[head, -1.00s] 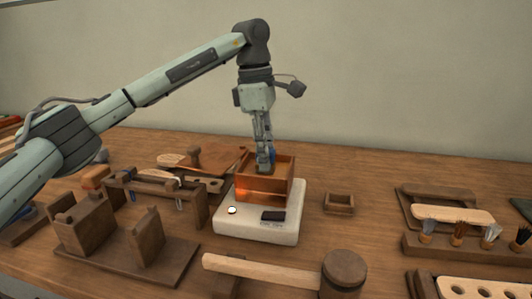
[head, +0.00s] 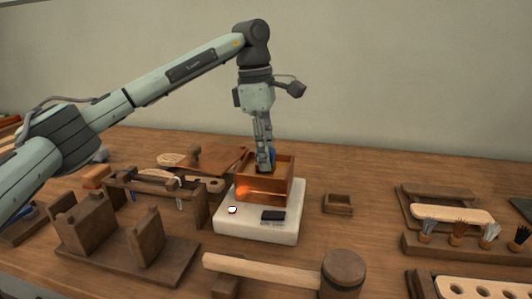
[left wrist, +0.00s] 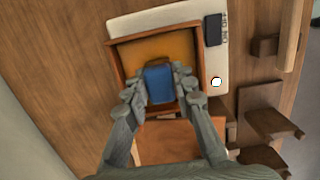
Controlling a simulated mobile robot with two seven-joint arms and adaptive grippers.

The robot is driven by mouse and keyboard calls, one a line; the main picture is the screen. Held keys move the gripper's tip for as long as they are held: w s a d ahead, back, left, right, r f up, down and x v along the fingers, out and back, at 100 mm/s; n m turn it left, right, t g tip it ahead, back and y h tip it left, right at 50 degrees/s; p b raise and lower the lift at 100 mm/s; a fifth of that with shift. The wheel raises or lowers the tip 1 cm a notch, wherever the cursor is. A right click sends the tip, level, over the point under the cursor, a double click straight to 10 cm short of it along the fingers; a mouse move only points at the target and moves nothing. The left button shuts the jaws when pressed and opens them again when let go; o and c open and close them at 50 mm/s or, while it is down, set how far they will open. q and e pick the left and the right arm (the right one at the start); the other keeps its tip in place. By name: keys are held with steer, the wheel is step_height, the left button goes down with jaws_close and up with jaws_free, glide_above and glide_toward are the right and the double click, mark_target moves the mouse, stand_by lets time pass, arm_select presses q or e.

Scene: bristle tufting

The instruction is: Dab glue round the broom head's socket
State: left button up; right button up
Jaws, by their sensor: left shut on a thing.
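My left gripper (head: 265,166) points straight down inside the open copper-brown box (head: 262,190), which stands on a white slab (head: 258,228). In the left wrist view the gripper (left wrist: 158,84) is shut on a blue block-like piece (left wrist: 159,85), with one finger on each side. Orange-brown fill (left wrist: 150,48) shows inside the box around it. The lower end of the blue piece is hidden, so I cannot tell how deep it reaches. I cannot make out a broom head with a socket for certain. My right gripper is not in view.
A mallet (head: 345,272) lies in front of the slab. A wooden tool rack (head: 155,197) and a stand with upright blocks (head: 147,238) are at left. Several bristle tufts stand in a holder (head: 470,247) at right.

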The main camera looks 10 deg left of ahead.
arm_select(q)
steer(key=shift+r+p, duration=1)
steer(key=shift+r, duration=2.45)
